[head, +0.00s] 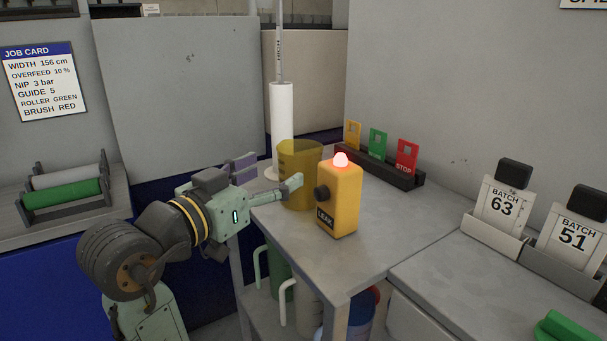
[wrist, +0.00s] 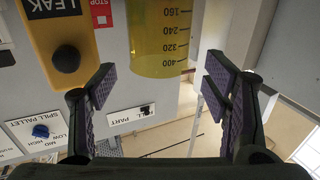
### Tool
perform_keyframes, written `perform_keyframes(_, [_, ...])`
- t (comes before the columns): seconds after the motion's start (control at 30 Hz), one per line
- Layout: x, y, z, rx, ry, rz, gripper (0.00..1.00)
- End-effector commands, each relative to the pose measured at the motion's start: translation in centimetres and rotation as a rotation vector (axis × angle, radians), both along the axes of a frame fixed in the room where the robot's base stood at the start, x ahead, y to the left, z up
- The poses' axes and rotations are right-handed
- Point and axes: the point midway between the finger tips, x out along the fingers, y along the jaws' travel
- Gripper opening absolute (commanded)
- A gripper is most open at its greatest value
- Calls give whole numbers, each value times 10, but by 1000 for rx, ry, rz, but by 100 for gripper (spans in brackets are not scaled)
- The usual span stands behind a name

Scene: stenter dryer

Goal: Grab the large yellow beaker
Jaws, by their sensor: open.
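The large yellow beaker (head: 300,174) is see-through and stands upright on the grey table, just behind and left of the orange LEAK box. In the wrist view, which is upside down, the beaker (wrist: 160,40) shows its printed scale and lies ahead of the gap between my fingers. My gripper (head: 270,175) is open and empty at the table's left edge, with its fingers pointing toward the beaker. In the wrist view my gripper (wrist: 160,75) has its purple pads wide apart, with no beaker between them.
The orange LEAK box (head: 341,200) with a lit lamp stands close to the beaker's right. A white roll on a stand (head: 282,125) is behind it. A dark rack (head: 380,165) with coloured tags lies farther back. The table front is clear.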

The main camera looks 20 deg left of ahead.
Motion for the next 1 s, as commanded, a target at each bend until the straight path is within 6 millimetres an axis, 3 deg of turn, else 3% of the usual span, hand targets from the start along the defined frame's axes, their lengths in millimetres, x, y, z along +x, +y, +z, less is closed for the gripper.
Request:
perform_keyframes(0.53, [61, -18, 0, -1, 0, 0, 70])
perform_keyframes(0.83, [67, -19, -2, 1, -1, 2, 70])
perform_keyframes(1.0, [67, -19, -2, 0, -1, 2, 59])
